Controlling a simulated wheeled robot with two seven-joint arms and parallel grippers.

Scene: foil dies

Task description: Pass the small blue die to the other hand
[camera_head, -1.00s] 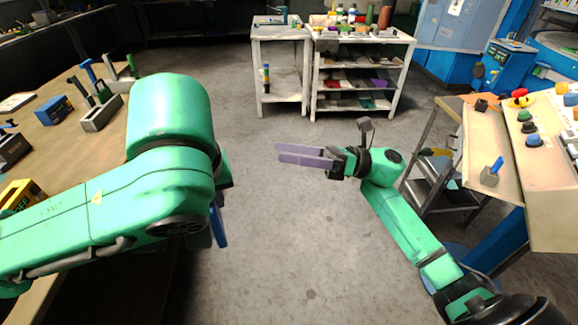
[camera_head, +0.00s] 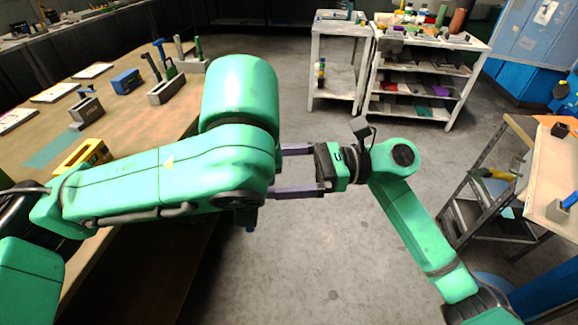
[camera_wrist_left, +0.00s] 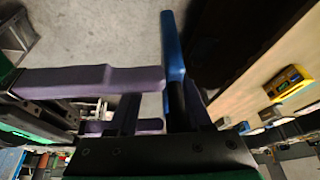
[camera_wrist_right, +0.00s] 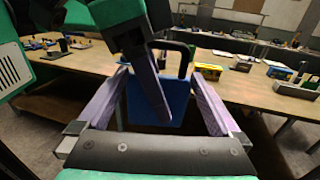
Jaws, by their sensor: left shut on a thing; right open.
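The small blue die, a flat blue plate with a dark handle-like frame, shows in the right wrist view (camera_wrist_right: 172,100) and edge-on in the left wrist view (camera_wrist_left: 172,45). In the head view a bit of blue (camera_head: 250,218) shows below my left arm. My left gripper (camera_wrist_right: 158,108) is shut on the die; the head view hides its fingers behind the arm. My right gripper (camera_head: 282,171) is open, its two purple fingers pointing at the left hand. In the right wrist view its fingers stand either side of the die; whether they touch it I cannot tell.
A wooden bench (camera_head: 130,125) at left holds a yellow box (camera_head: 83,158), a blue box (camera_head: 126,81) and grey blocks with handles. White shelves (camera_head: 420,75) stand at the back. A tan-topped table (camera_head: 548,180) is at right. Grey floor between is clear.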

